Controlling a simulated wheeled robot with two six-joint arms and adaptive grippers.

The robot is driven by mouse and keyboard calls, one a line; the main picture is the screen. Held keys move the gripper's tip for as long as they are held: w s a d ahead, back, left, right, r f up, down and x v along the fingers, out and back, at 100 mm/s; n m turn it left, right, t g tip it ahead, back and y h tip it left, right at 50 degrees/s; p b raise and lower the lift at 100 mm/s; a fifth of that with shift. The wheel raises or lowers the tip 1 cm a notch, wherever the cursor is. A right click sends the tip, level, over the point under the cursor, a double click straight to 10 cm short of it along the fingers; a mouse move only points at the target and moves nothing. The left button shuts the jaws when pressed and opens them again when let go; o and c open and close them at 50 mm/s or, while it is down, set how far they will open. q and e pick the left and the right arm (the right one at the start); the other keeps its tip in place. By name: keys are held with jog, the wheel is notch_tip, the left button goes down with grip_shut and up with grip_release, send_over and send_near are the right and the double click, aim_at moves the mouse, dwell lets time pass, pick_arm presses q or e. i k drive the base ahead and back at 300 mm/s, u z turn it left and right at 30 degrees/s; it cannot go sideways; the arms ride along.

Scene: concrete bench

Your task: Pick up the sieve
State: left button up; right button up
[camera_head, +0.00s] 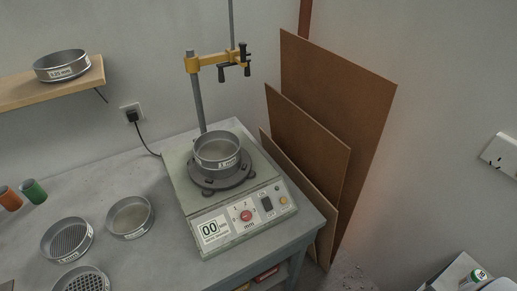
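Several round metal sieves are in the head view. One sieve (217,166) sits upright on the round plate of a grey shaker machine (185,185). Another labelled sieve (62,73) stands on a wooden shelf (22,97) at the upper left. Three more lie on the concrete bench left of the machine: a fine-mesh sieve (130,217), a coarser sieve (67,240), and a sieve with large holes (82,282) partly cut off by the bottom edge. I cannot tell which one the task means. Neither of my grippers is in view.
A yellow clamp bar (215,61) on upright rods stands above the machine. Orange (10,198) and green (34,191) cylinders lie at the far left. Brown boards (325,120) lean against the wall right of the bench. Bare bench (85,190) lies behind the loose sieves.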

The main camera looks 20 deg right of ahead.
aim_at(66, 240)
jog(key=u, duration=1.15)
jog(key=k, duration=0.5)
jog(key=u, duration=1.45)
jog(key=i, duration=1)
jog(key=z, duration=2.3)
